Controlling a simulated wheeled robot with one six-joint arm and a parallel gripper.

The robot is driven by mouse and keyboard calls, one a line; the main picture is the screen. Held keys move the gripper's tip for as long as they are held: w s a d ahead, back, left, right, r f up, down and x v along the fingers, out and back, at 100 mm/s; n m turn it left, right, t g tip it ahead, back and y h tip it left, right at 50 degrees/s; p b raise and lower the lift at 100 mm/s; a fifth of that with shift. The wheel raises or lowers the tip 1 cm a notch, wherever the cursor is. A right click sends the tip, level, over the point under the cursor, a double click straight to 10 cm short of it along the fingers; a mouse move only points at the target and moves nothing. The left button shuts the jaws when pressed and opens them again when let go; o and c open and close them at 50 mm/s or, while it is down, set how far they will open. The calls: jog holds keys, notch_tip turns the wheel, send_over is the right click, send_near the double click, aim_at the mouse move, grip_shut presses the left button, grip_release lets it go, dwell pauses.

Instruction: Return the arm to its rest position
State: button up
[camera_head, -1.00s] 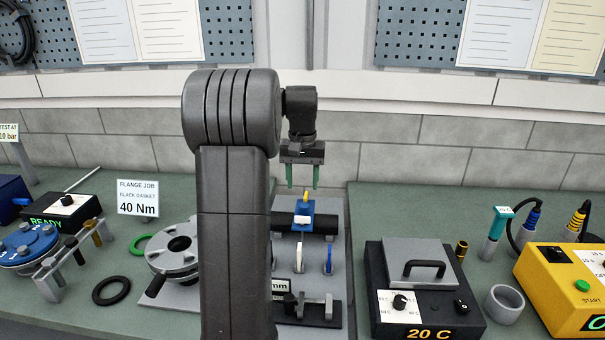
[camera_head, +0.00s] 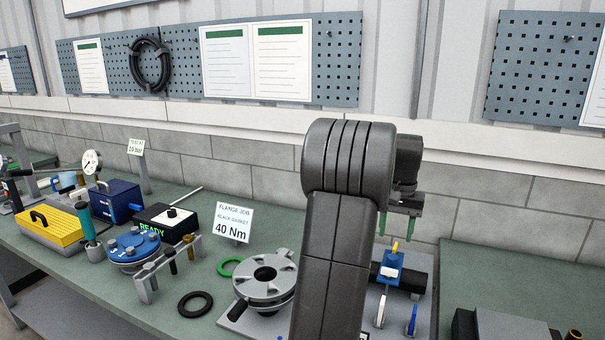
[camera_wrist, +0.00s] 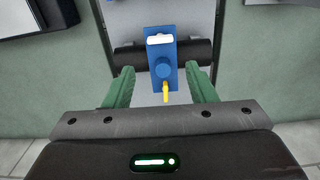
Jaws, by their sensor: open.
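My gripper (camera_head: 403,228) hangs at the end of my dark arm, pointing down, right of centre in the head view. Its green fingers are apart with nothing between them. In the wrist view my gripper (camera_wrist: 160,88) shows both green fingers open. Below and beyond them a blue block (camera_wrist: 163,68) with a white bar and a yellow tip sits on a black cylinder (camera_wrist: 128,57). In the head view the blue block (camera_head: 390,266) stands on its grey plate under the gripper. My arm hides part of the bench.
A grey flange fixture (camera_head: 266,279), a black ring (camera_head: 195,304) and a green ring (camera_head: 229,267) lie left of my arm. A "40 Nm" sign (camera_head: 233,222) stands behind. Further left are a blue flange (camera_head: 133,246) and a yellow case (camera_head: 50,230). A gap separates the benches at right.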

aim_at(390, 269)
notch_tip(390, 269, down, 12)
jog(key=shift+r+p, duration=0.15)
jog(key=shift+p, duration=0.35)
